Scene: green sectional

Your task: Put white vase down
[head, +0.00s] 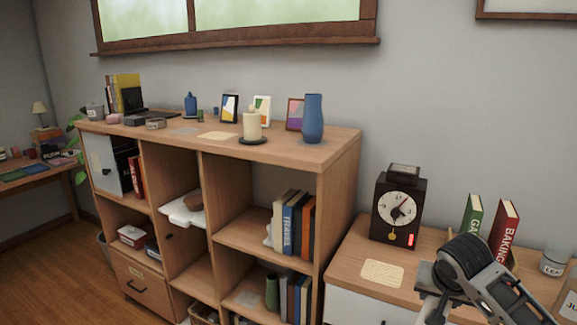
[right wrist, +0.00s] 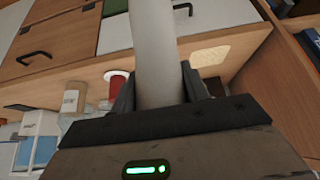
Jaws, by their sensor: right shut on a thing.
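The white vase (right wrist: 153,45) shows in the right wrist view as a smooth pale column running up from between the fingers to the top edge. My right gripper (right wrist: 157,88) is shut on it. My left gripper is in neither view.
The taller shelf (head: 335,150) carries a blue vase (head: 313,118) and a candle (head: 251,125).

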